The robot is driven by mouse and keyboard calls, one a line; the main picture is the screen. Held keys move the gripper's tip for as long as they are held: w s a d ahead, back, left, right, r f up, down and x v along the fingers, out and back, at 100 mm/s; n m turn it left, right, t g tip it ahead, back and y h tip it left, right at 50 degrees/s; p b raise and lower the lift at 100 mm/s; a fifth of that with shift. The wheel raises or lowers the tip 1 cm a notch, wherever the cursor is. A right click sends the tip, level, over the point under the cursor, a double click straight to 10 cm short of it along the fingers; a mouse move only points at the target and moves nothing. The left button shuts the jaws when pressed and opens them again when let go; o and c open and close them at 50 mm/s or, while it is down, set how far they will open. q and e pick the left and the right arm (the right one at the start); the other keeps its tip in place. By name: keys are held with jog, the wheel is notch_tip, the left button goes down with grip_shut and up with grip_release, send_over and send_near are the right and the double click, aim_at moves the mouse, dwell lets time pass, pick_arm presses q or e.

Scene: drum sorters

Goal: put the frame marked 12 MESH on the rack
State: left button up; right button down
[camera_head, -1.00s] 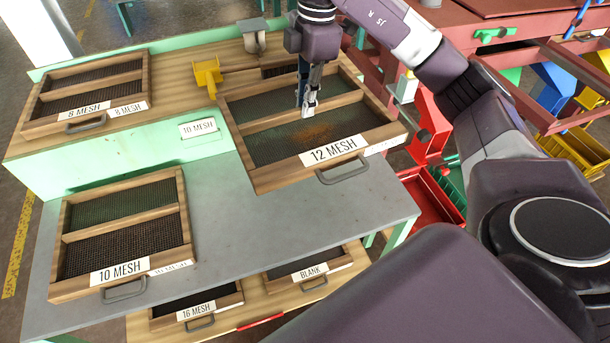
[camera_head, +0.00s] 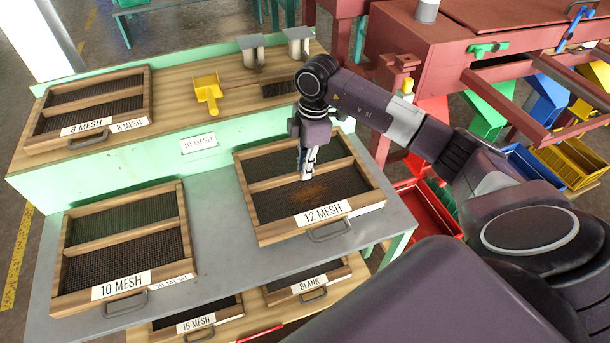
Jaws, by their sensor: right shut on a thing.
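The 12 MESH frame (camera_head: 272,239) is a wooden frame with dark mesh, a cross bar, a front handle and a rust-brown patch. It lies roughly level at the right of the grey middle shelf of the green and wood rack (camera_head: 110,172). I cannot tell whether it touches the shelf. My right gripper (camera_head: 304,176) points down and is shut on the frame's cross bar. The 10 MESH frame (camera_head: 120,240) lies on the same shelf to the left, apart from it. My left gripper is not in view.
The 8 MESH frame (camera_head: 90,142) is on the upper wooden tier, with a yellow scoop (camera_head: 207,92) to its right. The 16 MESH (camera_head: 196,323) and BLANK (camera_head: 309,285) frames lie on the lower tier. Grey shelf shows between the two middle frames. Red bins (camera_head: 425,215) stand right.

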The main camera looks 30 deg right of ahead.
jog(key=shift+f+p, duration=0.3)
jog(key=shift+f, duration=1.7)
jog(key=c, duration=2)
grip_release()
jog(key=shift+s, duration=0.1)
jog(key=shift+c, duration=0.2)
jog(key=shift+r, duration=0.5)
jog(key=r+b, duration=0.1)
jog(key=r, duration=0.2)
jog(key=r+b, duration=0.1)
jog(key=r, duration=0.3)
jog(key=d+r, duration=0.1)
jog(key=r, duration=0.3)
jog(key=shift+s+b, duration=0.2)
jog(key=shift+b, duration=0.2)
